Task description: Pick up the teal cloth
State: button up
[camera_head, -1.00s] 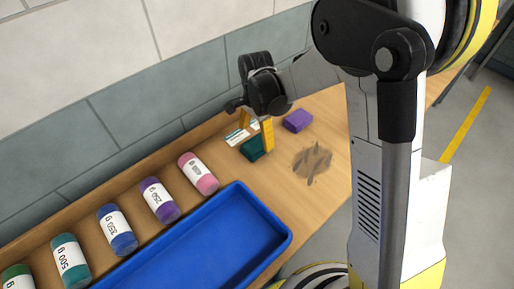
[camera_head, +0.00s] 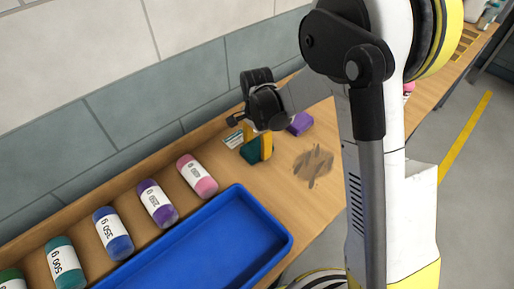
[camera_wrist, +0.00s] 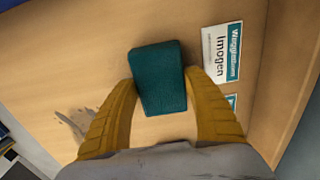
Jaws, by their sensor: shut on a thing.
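The teal cloth (camera_head: 251,152) is a small folded block. It is between the yellow fingers of my gripper (camera_head: 259,147), near the back of the wooden counter. In the wrist view the teal cloth (camera_wrist: 159,78) sits between the two fingertips of my gripper (camera_wrist: 160,88), which are closed on its sides. I cannot tell for sure whether it is lifted clear of the counter.
A purple block (camera_head: 300,123) lies right of my gripper. A brown smudge (camera_head: 313,163) marks the counter (camera_head: 275,180). A printed card (camera_wrist: 221,52) lies beside the cloth. A blue tray (camera_head: 288,238) and several labelled jars, including a pink one (camera_head: 197,175), stand to the left.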

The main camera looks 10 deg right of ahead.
aim_at(258, 147)
jog(key=shift+r, duration=0.15)
notch_tip(258, 147, up, 4)
jog(key=shift+s+d+r+p, duration=0.15)
jog(key=shift+r+p, duration=0.1)
jog(key=shift+p, duration=0.75)
jog(key=s+d+r+p, duration=0.2)
jog(key=s+d+r, duration=0.3)
jog(key=s, duration=0.5)
jog(key=shift+r+p, duration=0.3)
jog(key=shift+r, duration=0.3)
